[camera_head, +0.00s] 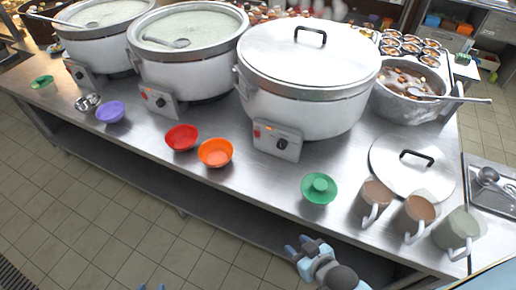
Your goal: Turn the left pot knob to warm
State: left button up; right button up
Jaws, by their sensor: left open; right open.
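Three large white pots stand in a row on the steel counter. The left pot (85,52) is open, with pale congee and a ladle in it. Its control box with a knob (79,74) sits low on its front, small in view; the knob's setting cannot be read. My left gripper (152,287) shows only as blue fingertips at the bottom edge, open, far from the left pot.
The middle pot (190,75) is open; the right pot (300,105) is lidded. Purple (110,112), red (181,138) and orange (215,153) bowls line the counter front. A loose lid (390,180) and three mugs, one brown (376,197), stand at right.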

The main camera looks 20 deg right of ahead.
aim_at(282, 144)
jog(key=j+z, duration=0.1)
jog(key=z, duration=0.25)
jog(key=i+j+z, duration=0.1)
jog(key=z, duration=0.25)
jog(key=j+z, duration=0.3)
jog(key=i+j+z, duration=0.1)
jog(key=j+z, duration=0.15)
jog(key=j, duration=0.2)
jog(key=j+z, duration=0.2)
jog(key=j, duration=1.15)
